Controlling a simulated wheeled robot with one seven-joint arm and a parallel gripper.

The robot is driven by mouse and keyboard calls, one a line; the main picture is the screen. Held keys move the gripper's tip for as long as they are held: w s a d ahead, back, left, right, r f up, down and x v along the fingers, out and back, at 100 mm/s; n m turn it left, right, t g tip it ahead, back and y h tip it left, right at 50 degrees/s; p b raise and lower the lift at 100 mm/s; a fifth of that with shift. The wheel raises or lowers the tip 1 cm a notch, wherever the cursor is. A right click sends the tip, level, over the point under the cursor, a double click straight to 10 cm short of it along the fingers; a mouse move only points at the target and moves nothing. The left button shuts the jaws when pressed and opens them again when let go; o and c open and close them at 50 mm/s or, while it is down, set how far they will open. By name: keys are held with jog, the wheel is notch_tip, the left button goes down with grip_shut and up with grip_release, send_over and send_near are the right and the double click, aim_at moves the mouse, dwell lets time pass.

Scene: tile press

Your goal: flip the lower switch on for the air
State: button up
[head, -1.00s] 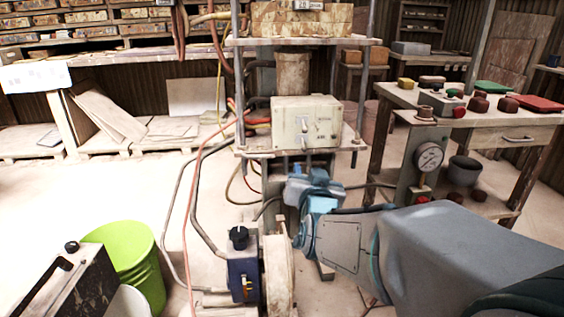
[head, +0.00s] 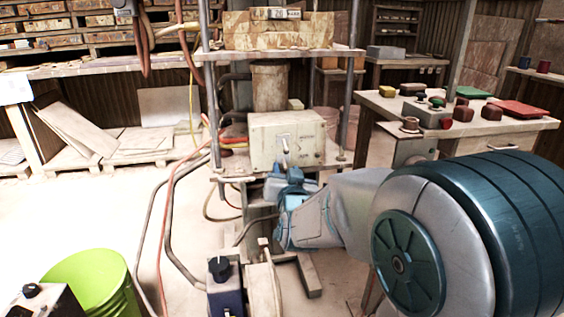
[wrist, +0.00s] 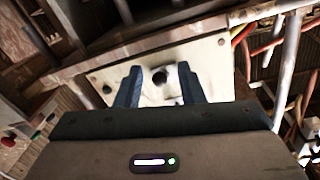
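The pale switch box (head: 262,142) stands on the press's middle shelf, its front panel facing me. It also shows in the wrist view (wrist: 212,62), beyond my fingers. A light switch lever (head: 285,146) shows on the panel; its setting is too small to tell. My gripper (head: 288,172) is just in front of the box's lower part, partly covering its lower edge. In the wrist view my gripper (wrist: 162,80) has its two blue fingers apart, with a dark round switch part (wrist: 158,73) between the tips. I cannot tell whether they touch it.
Red and orange hoses (head: 232,143) run to the box's left side. A table (head: 480,132) with a button box (head: 428,114) stands at the right, partly behind my arm. A green bucket (head: 92,282) is at front left. The floor at left is mostly clear.

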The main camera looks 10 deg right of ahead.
jog(key=shift+w, duration=0.45)
grip_shut()
